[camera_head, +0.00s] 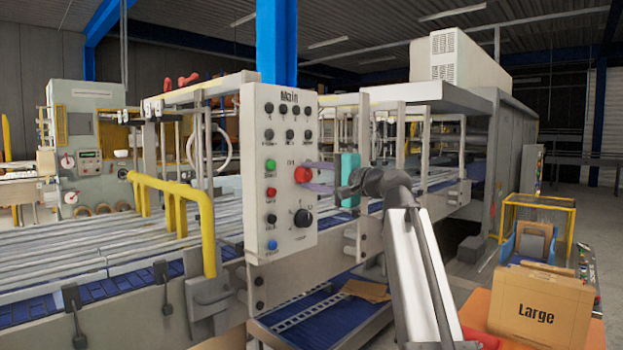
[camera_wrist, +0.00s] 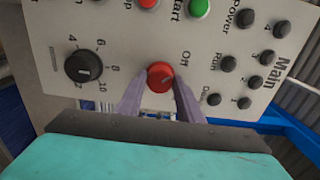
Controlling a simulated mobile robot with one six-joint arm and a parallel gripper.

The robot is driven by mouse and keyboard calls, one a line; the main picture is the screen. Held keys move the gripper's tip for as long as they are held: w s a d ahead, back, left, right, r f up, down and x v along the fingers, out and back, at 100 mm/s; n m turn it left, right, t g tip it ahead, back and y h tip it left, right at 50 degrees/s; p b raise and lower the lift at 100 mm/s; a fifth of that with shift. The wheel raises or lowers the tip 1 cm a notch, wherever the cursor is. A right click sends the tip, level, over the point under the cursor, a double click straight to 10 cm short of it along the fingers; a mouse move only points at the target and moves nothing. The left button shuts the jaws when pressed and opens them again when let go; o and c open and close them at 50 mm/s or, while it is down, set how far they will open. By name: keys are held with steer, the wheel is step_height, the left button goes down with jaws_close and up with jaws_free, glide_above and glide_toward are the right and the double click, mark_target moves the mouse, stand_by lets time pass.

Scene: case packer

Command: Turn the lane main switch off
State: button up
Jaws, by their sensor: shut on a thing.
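The light grey control panel headed "Main" (camera_head: 283,130) faces me in the head view and fills the upper wrist view (camera_wrist: 117,30). Its red rotary switch (camera_head: 301,174), with "Off" printed beside it, sits at the panel's right side; it also shows in the wrist view (camera_wrist: 159,77). My gripper (camera_wrist: 160,80) has its two purple fingers on either side of the red switch and is shut on it. In the head view my gripper (camera_head: 308,176) reaches in from the right, its turquoise body beside the panel. The fingers partly hide the switch's sides.
A black numbered dial (camera_head: 302,218) sits below the switch. A green button (camera_head: 270,165) and a red button (camera_head: 270,192) are to its left. Small black knobs fill the panel's top. A yellow rail (camera_head: 175,190) stands left, and a large carton (camera_head: 535,305) lower right.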

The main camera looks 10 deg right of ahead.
steer(key=shift+f, duration=0.1)
steer(key=o, duration=1.1)
steer(key=shift+c, duration=0.2)
steer(key=shift+s, duration=0.15)
steer(key=b+v, duration=0.2)
steer(key=v, duration=1.1)
steer(key=shift+s+d, duration=0.25)
